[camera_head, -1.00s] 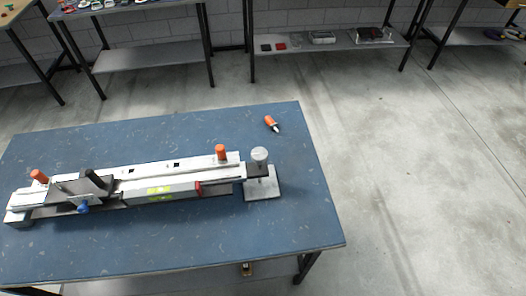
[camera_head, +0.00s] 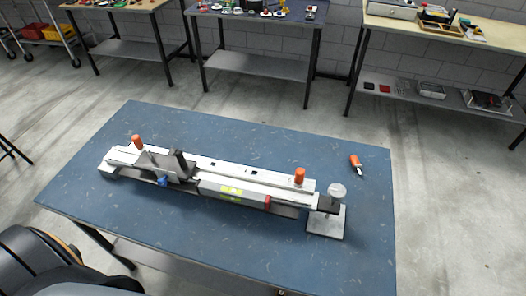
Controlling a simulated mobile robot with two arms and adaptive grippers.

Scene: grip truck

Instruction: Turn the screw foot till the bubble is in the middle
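A long white levelling rig (camera_head: 231,173) lies across the blue-topped table (camera_head: 300,263). At its right end a round, pale screw-foot knob (camera_head: 337,191) stands above a square grey base plate (camera_head: 326,222). A grey bar with a yellow-green level window (camera_head: 231,190) and a red end (camera_head: 267,201) lies along the rig's front. The bubble is too small to make out. Two orange knobs stand on the rig, one at the left (camera_head: 137,142) and one near the right end (camera_head: 299,176). Neither of my grippers is in view.
A small orange-handled tool (camera_head: 355,164) lies on the table behind the screw foot. Workbenches with tools (camera_head: 257,15) stand at the back. The table's front and right parts are clear. A dark rounded part, probably mine, shows at bottom left.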

